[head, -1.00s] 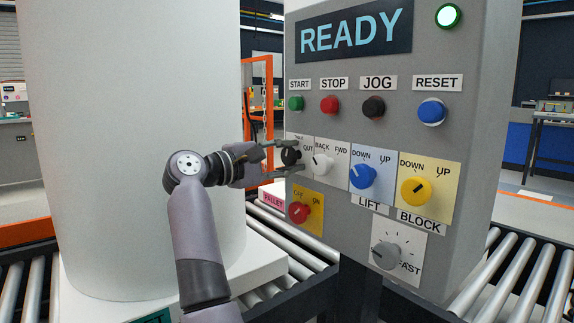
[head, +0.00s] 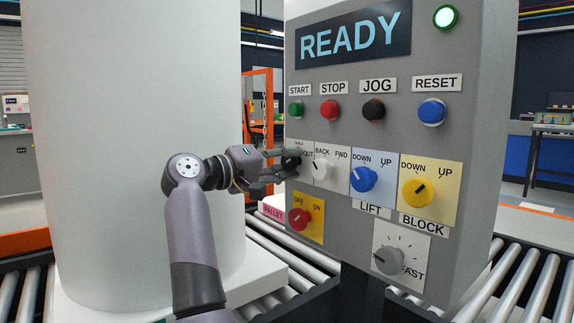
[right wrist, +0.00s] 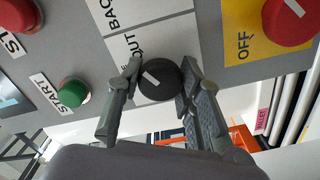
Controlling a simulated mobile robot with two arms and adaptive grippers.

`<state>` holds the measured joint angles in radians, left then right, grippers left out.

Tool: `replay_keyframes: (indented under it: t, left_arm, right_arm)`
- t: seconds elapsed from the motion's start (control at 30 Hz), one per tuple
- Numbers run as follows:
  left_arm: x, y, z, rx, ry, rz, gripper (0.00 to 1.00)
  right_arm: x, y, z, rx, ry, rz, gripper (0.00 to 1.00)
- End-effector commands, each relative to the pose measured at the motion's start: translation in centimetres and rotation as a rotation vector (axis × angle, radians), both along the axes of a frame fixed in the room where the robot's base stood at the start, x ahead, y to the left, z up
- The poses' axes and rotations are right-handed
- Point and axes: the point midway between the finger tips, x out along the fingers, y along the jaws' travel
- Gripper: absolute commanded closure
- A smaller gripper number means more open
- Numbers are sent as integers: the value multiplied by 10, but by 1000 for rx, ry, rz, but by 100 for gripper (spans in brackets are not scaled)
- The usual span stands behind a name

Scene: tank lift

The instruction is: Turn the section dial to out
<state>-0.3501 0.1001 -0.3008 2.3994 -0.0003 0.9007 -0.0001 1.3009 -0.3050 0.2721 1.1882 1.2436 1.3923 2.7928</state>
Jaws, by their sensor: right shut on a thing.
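The section dial (head: 291,160) is a black round knob on a white plate at the left edge of the grey control panel, partly hidden by my fingers in the head view. My right gripper (head: 287,164) reaches it from the left and is shut on it. In the right wrist view the black dial (right wrist: 158,84) sits between the two fingertips (right wrist: 159,79), one on each side. A short white mark shows on its face. The word OUT is legible beside the dial; the other label is partly hidden. My left gripper is not in view.
A white BACK/FWD knob (head: 322,169) is close to the right of the dial. A red OFF/ON knob (head: 299,219) is below, and the green START button (head: 295,109) is above. A large white tank (head: 130,140) stands left of the panel. Roller conveyors (head: 285,250) run below.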

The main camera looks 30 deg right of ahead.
Motion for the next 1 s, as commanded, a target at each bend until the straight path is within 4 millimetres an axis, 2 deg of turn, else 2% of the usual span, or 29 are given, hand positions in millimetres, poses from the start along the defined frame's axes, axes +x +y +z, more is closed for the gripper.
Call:
replay_keyframes:
  t: [0.57, 0.6, 0.87, 1.0]
  left_arm:
    - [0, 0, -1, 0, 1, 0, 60]
    - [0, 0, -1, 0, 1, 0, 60]
    - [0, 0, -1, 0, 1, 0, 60]
    - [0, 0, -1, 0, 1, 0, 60]
  right_arm:
    - [0, 0, -3, 9, -25, -3, 95]
    - [0, 0, -3, 9, -25, -3, 64]
    - [0, 0, -2, 6, -26, -1, 47]
    - [0, 0, -1, 5, -27, -1, 46]
